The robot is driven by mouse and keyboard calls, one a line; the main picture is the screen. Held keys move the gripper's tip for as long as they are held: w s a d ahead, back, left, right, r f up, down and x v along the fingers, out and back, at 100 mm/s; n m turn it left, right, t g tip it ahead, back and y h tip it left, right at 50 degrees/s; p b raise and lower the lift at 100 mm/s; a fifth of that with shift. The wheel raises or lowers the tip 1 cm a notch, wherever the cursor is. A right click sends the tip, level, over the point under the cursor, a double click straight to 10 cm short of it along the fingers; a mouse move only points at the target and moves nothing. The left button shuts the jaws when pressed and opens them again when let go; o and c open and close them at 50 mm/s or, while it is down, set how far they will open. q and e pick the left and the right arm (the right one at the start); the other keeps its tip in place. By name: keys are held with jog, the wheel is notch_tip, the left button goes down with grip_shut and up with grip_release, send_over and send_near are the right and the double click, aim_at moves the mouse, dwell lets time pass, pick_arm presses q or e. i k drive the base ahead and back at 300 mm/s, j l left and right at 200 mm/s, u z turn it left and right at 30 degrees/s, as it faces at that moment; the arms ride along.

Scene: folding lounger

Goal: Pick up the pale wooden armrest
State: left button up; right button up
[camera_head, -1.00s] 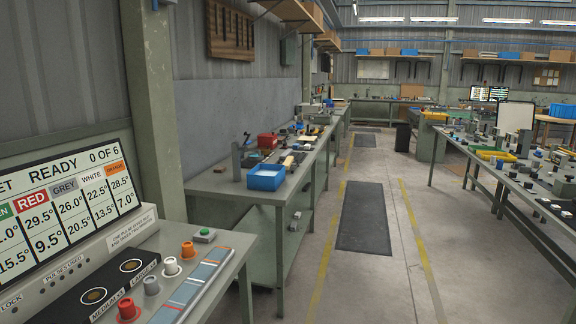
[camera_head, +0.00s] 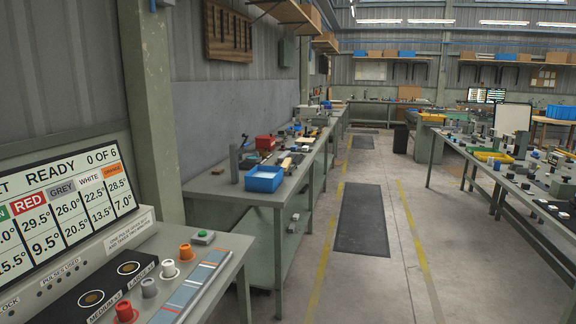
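I cannot make out the pale wooden armrest for certain. A small pale yellowish piece (camera_head: 287,163) lies among tools on the left workbench (camera_head: 231,189), behind a blue bin (camera_head: 265,179); it is too small to tell what it is. Neither of my grippers is in view.
A console with a screen (camera_head: 62,197) and coloured knobs stands at the near left. A green post (camera_head: 148,100) rises behind it. A long cluttered table (camera_head: 484,158) stands at the right. The aisle between, with a dark mat (camera_head: 363,219), is clear.

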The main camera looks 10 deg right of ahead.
aim_at(287, 161)
jog(key=z, duration=0.55)
jog(key=i+l+z, duration=0.1)
jog(key=i+z, duration=0.35)
jog(key=i, duration=5.7)
jog(key=i+u, duration=0.25)
jog(key=u, duration=0.15)
jog(key=i+l+u, duration=0.1)
jog(key=u, duration=0.35)
jog(key=i+l+u, duration=0.2)
jog(key=u, duration=0.2)
jog(key=i+u, duration=0.1)
jog(key=u, duration=1.8)
